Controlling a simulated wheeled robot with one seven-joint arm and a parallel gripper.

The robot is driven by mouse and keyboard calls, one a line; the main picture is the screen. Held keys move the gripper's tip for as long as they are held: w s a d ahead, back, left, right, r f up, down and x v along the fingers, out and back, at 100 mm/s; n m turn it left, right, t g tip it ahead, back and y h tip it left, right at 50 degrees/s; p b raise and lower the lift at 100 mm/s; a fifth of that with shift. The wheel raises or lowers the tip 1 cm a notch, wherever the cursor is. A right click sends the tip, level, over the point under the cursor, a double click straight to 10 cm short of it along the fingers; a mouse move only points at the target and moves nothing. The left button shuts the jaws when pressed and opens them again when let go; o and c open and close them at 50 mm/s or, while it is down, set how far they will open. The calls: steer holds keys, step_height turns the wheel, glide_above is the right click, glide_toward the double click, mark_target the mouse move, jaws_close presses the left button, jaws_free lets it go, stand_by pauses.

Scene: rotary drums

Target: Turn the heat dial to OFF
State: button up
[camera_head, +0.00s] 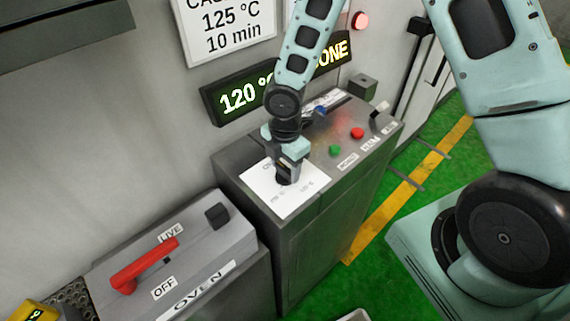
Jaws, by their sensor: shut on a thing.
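The heat dial (283,181) is a dark knob on a white label plate (296,205) on top of the grey control cabinet. My gripper (286,172) points down onto it from above and is shut on the dial. The gripper hides most of the knob, so I cannot tell which way its pointer faces. Small print shows around the dial on the plate, partly covered and too small to read surely.
The cabinet top also holds a green button (335,150), a red button (357,133) and a blue knob (320,113). A display (238,97) reads 120 °C. A red lever (143,265) sits on the OVEN box (215,262) at left.

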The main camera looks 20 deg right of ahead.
mark_target(285, 168)
steer(key=o, duration=1)
step_height(285, 168, up, 18)
steer(key=shift+f, duration=0.25)
steer(key=shift+f, duration=0.1)
steer(key=s+a+f+m+b, duration=0.2)
steer(key=s+m+b, duration=0.1)
steer(key=s, duration=0.3)
steer(key=s+a+f+m+b, duration=0.2)
steer(key=s+f+m+b, duration=0.1)
steer(key=s+m, duration=0.3)
steer(key=s+a+f+m+b, duration=0.2)
steer(key=s+m+b, duration=0.3)
steer(key=s, duration=0.3)
steer(key=shift+s+a+f+y, duration=0.1)
steer(key=shift+f+y, duration=0.2)
steer(key=shift+f, duration=0.3)
